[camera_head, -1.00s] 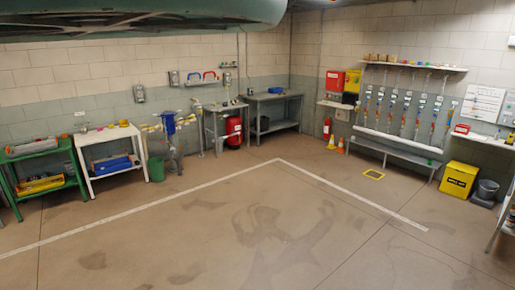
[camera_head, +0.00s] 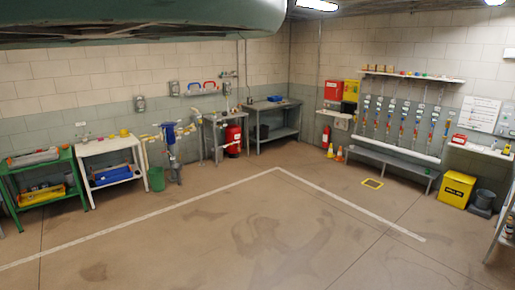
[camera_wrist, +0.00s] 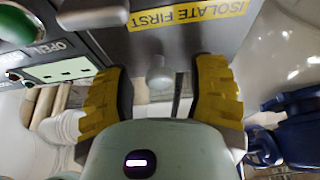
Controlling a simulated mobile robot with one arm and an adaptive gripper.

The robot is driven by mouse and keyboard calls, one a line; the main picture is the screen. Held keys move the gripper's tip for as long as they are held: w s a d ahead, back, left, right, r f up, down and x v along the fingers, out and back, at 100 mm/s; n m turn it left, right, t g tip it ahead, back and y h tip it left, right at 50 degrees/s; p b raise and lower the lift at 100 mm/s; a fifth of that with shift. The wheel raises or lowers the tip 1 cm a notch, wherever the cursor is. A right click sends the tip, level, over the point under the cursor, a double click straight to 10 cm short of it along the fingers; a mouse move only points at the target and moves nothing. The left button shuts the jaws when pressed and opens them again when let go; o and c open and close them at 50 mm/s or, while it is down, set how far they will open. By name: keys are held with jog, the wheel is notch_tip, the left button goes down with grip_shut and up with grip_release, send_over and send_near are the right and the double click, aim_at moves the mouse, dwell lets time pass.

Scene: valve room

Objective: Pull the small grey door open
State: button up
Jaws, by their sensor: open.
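In the wrist view a grey panel, which looks like the small grey door (camera_wrist: 200,40), fills the upper middle. It bears a yellow label (camera_wrist: 187,14) reading "ISOLATE FIRST", upside down in the picture. A small grey knob (camera_wrist: 158,76) sticks out below the label. My gripper (camera_wrist: 162,72) has its two yellow-padded fingers apart, one on each side of the knob, with a gap visible on both sides. The panel's hinge side and whether it stands ajar cannot be told. In the head view neither the gripper nor this door can be made out.
In the wrist view a panel marked "OPEN" (camera_wrist: 52,55) with a green button (camera_wrist: 14,24) lies left, and a blue object (camera_wrist: 296,110) right.

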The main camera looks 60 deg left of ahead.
jog(key=shift+d+r, duration=0.1)
jog(key=shift+d, duration=0.2)
jog(key=shift+c, duration=0.3)
grip_shut()
